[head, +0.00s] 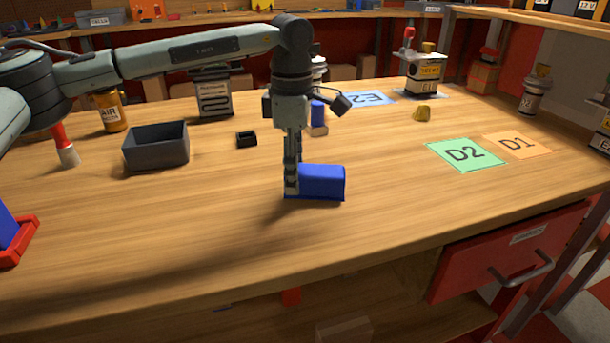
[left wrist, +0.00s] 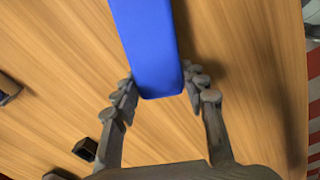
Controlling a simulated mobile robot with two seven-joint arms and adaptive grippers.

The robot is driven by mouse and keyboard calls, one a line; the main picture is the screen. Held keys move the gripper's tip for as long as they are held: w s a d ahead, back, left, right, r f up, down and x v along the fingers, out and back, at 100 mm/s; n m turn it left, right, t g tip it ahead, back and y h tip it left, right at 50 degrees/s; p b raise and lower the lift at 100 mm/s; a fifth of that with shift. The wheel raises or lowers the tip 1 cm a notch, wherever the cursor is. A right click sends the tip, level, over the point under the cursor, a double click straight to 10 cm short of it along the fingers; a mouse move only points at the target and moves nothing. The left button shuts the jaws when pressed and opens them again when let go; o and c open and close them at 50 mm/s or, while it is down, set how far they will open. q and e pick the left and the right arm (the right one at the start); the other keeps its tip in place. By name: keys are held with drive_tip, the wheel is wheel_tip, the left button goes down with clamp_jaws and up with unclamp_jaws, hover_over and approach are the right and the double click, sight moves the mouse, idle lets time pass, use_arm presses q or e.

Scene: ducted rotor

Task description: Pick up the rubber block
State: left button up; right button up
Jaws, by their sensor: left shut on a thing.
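A blue block (head: 322,182), which looks like the rubber block, is at the middle of the wooden table. My left gripper (head: 293,186) points straight down at the block's left end. In the left wrist view the blue block (left wrist: 146,45) reaches in from the top, with its near end between the two fingers of my left gripper (left wrist: 158,92). The gripper is shut on it. The block's underside is hidden, so I cannot tell whether it touches the table. My right gripper is not in view.
A dark grey bin (head: 156,148) and a small black box (head: 246,139) stand to the left. A green D2 mat (head: 466,154) and an orange D1 mat (head: 517,145) lie to the right. A small yellow object (head: 422,113) sits behind. The front of the table (head: 200,250) is clear.

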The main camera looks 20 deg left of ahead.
use_arm(q)
drive_tip(key=shift+r, duration=0.55)
drive_tip(key=r, duration=0.3)
drive_tip(key=shift+s+a+r, duration=0.25)
drive_tip(key=shift+s, duration=0.05)
drive_tip(key=s+a+r+b, duration=0.1)
drive_tip(key=s+a+r, duration=0.4)
drive_tip(key=s, duration=0.4)
drive_tip(key=shift+s+a+r, duration=0.25)
drive_tip(key=shift+a+r, duration=0.15)
drive_tip(key=shift+r, duration=0.3)
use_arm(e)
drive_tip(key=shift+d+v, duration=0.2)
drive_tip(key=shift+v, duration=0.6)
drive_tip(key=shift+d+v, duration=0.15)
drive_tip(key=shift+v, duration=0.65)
